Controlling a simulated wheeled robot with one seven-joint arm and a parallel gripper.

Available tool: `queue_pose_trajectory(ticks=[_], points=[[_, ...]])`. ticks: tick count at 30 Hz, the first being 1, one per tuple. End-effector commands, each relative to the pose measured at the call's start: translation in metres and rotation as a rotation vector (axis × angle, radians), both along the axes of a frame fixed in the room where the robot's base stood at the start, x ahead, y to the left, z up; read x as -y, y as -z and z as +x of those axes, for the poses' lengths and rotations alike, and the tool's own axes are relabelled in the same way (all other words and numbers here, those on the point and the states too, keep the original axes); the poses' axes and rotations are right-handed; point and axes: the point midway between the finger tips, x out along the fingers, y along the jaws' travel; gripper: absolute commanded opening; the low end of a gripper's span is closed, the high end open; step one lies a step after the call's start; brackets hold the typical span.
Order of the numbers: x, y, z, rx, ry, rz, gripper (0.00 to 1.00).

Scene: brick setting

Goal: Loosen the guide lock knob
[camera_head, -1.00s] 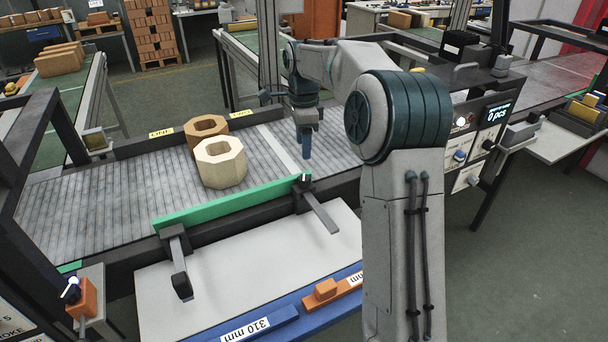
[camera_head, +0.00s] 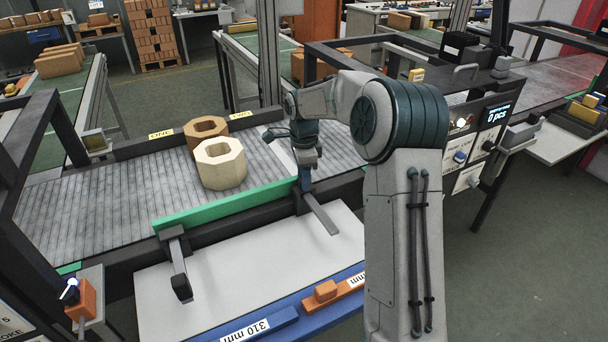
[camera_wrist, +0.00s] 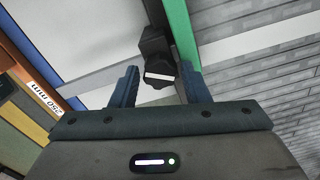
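The guide lock knob (camera_wrist: 159,82), black with a white bar on its face, sits on a dark clamp at the end of the green guide rail (camera_head: 225,207). In the wrist view it lies between the two blue fingers of my gripper (camera_wrist: 159,72), with visible gaps on both sides. The fingers are open, one on each side. In the head view my gripper (camera_head: 305,183) is down at the rail's right end and hides the knob. The green rail also shows beside the knob in the wrist view (camera_wrist: 180,30).
A pale octagonal block (camera_head: 221,165) and a brown one (camera_head: 206,130) stand on the roller conveyor (camera_head: 85,210) behind the rail. A dark clamp arm (camera_head: 320,212) sticks out over the white plate (camera_head: 240,265). A control panel (camera_head: 480,135) stands at the right.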

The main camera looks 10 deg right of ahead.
Motion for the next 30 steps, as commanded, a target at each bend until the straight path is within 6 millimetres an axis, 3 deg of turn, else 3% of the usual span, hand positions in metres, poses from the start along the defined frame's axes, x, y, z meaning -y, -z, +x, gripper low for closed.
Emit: queue_pose_trajectory(ticks=[1,3,17,30], points=[[0.0,-0.0001,0.0,0.0,0.0,0.0,0.27],[0.0,-0.0002,0.0001,0.0,0.0,0.0,0.1],[-0.0003,-0.0011,0.0003,0.001,-0.083,0.0,0.11],[-0.0003,-0.002,0.0005,0.001,-0.45,-0.001,0.11]])
